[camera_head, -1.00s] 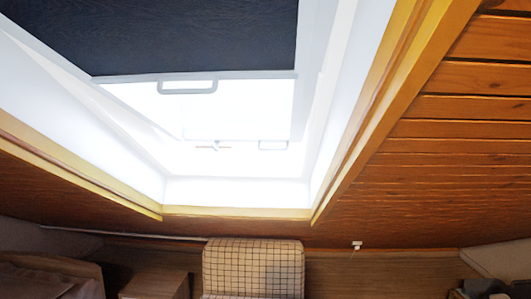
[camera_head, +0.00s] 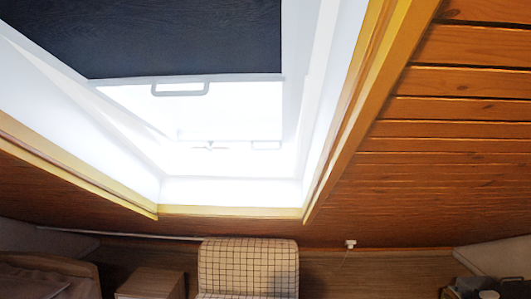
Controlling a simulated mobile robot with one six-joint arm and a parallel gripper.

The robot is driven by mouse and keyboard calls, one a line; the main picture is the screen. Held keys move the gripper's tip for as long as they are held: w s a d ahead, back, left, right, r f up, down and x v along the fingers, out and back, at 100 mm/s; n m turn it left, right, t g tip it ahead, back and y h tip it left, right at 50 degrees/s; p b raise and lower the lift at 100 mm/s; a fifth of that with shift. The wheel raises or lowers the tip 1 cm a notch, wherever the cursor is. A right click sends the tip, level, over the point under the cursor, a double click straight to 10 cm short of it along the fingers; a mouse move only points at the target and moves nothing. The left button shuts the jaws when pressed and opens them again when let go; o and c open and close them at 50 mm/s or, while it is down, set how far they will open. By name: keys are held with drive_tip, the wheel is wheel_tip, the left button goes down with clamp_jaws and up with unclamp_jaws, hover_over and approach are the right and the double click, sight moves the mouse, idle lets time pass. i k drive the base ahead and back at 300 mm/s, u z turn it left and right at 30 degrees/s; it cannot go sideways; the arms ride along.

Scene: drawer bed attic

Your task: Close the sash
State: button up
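A roof window sash fills the upper left of the head view. A dark blue blind (camera_head: 165,40) covers its upper part. The blind ends in a white bottom bar with a pale loop handle (camera_head: 180,89). Below it is bright, washed-out glass (camera_head: 235,115). A small latch (camera_head: 210,147) and a second pale handle (camera_head: 266,146) show near the lower edge of the opening. The glare hides how far the sash stands from its frame. My gripper is not in view.
Yellow wood trim (camera_head: 230,212) edges the window recess. A sloped wood-plank ceiling (camera_head: 460,130) lies to the right. Below are a checked chair (camera_head: 248,265), a wooden cabinet (camera_head: 150,284), a bed (camera_head: 45,275) at the left and dark items (camera_head: 475,287) at the lower right.

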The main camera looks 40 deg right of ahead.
sight(300, 18)
drive_tip(key=z, duration=0.05)
drive_tip(key=i, duration=1)
drive_tip(key=u, duration=0.05)
